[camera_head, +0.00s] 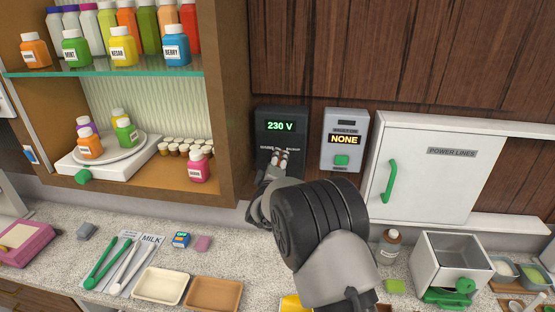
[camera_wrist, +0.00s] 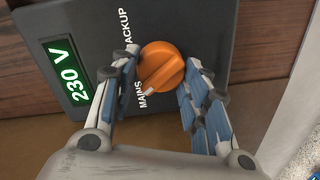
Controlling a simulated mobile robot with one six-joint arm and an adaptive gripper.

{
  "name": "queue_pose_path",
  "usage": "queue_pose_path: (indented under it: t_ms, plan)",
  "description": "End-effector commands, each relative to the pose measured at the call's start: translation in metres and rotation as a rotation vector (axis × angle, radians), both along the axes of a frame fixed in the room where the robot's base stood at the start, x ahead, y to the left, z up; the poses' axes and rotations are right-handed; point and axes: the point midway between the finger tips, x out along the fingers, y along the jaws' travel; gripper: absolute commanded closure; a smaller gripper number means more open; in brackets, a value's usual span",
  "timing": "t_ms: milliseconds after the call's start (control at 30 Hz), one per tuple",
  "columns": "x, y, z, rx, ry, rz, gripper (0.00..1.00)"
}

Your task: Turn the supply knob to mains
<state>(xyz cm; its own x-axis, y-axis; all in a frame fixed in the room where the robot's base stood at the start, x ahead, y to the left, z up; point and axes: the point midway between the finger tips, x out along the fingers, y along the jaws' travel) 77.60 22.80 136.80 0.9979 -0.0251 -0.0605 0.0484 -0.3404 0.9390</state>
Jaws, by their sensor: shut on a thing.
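The supply knob (camera_wrist: 163,68) is an orange dial on a dark supply panel (camera_head: 265,140). In the wrist view it sits between the fingers of my gripper (camera_wrist: 162,77), which is shut on it. A white mark on the knob's edge points towards the printed word MAINS (camera_wrist: 137,96); BACKUP (camera_wrist: 124,32) is printed further round. The panel's green display (camera_wrist: 68,68) reads 230 V, also in the head view. In the head view my gripper (camera_head: 281,157) reaches the lower panel and hides the knob.
A grey box (camera_head: 345,140) with a NONE display and green button is right of the panel. A white POWER LINES cabinet (camera_head: 430,185) with a green handle is further right. A shelf of jars (camera_head: 120,74) stands left. The counter below holds trays, tongs and a white bin.

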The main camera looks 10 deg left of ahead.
Motion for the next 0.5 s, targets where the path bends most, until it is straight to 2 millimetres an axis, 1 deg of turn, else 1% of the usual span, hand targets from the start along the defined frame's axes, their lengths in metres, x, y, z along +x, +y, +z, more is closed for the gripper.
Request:
queue_pose_path:
  t_ms: [200, 500]
  plan:
    - [0.0001, 0.0006, 0.0011, -0.105, 0.003, 0.0, 0.82]
    - [0.0, 0.0007, 0.0002, -0.162, 0.004, 0.0, 0.82]
